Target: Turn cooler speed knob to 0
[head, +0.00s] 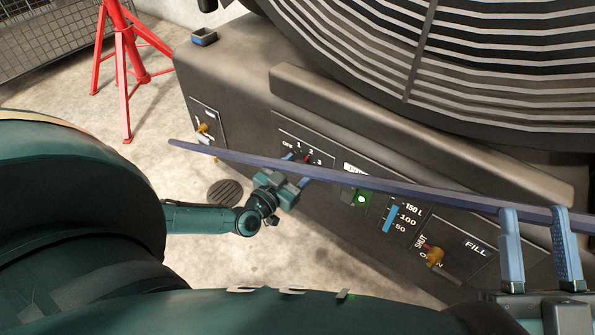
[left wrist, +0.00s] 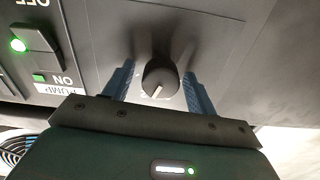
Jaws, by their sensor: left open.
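The cooler speed knob is a dark round knob (left wrist: 160,78) with a white pointer line, in the left wrist view. In the head view its panel (head: 322,148) carries the marks OFF, 1, 2 and 3, and I see no 0. The knob itself is largely hidden there by a bar and my gripper. My left gripper (head: 297,170) is at this panel, its blue fingers open on either side of the knob. I cannot tell whether they touch it. My right gripper (head: 538,240) is at the lower right, its blue fingers apart, with nothing seen between them except the bar behind.
A long dark bar (head: 400,188) crosses in front of the cooler body (head: 225,75). A green-lit pump switch (head: 361,198), a level gauge (head: 390,218) and an orange fill valve (head: 435,258) are to the right. A red stand (head: 125,60) is at upper left. Floor is clear below.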

